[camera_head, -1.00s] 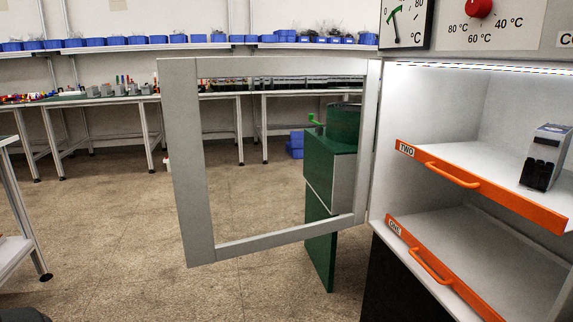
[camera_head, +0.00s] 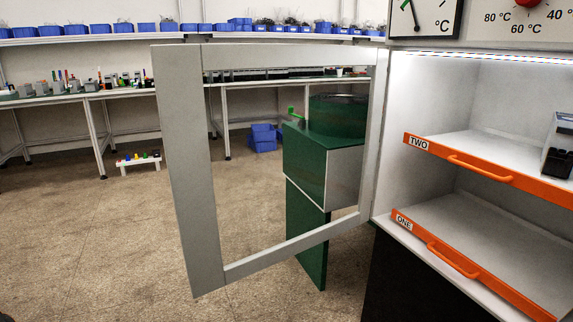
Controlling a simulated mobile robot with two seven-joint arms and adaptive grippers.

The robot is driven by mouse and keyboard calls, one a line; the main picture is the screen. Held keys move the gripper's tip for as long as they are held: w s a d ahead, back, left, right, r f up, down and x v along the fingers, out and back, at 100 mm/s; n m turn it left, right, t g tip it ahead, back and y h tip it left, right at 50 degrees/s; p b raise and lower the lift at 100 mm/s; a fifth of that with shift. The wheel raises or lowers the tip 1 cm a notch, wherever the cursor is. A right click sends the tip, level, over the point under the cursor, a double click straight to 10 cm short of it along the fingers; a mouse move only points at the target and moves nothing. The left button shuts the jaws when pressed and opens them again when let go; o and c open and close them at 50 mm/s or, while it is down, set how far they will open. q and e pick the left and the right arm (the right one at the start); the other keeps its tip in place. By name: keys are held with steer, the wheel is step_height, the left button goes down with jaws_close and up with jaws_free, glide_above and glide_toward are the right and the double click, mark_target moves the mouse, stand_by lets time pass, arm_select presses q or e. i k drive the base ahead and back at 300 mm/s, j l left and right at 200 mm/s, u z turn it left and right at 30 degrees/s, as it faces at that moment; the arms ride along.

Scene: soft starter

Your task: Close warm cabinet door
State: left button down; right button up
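The warm cabinet (camera_head: 440,92) stands at the right with its lit white inside showing. Its door (camera_head: 188,170), a grey frame around a clear pane, stands wide open. The door is hinged at the cabinet's left edge and reaches out to the left. Inside the cabinet are two white shelves with orange fronts, the upper marked TWO (camera_head: 485,170) and the lower marked ONE (camera_head: 470,268). A grey and black device (camera_head: 560,150) sits on the upper shelf, cut off by the picture's right edge. Neither of my grippers is in view.
A green machine (camera_head: 305,165) stands behind the door and shows through its pane. Workbenches (camera_head: 130,92) and a shelf of blue bins (camera_head: 90,28) line the back wall.

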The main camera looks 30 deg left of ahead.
mark_target(178, 69)
steer(key=j+z, duration=0.15)
steer(key=j, duration=0.4)
steer(key=k+j+z, duration=0.2)
steer(key=j, duration=0.35)
steer(key=j+z, duration=0.2)
steer(key=j, duration=0.35)
steer(key=k+j+z, duration=0.15)
steer(key=j, duration=0.4)
steer(key=i+j+z, duration=0.1)
steer(key=j+z, duration=0.25)
steer(key=j, duration=1.35)
steer(key=k+j+z, duration=0.5)
steer(key=k+j, duration=0.05)
steer(key=j, duration=0.1)
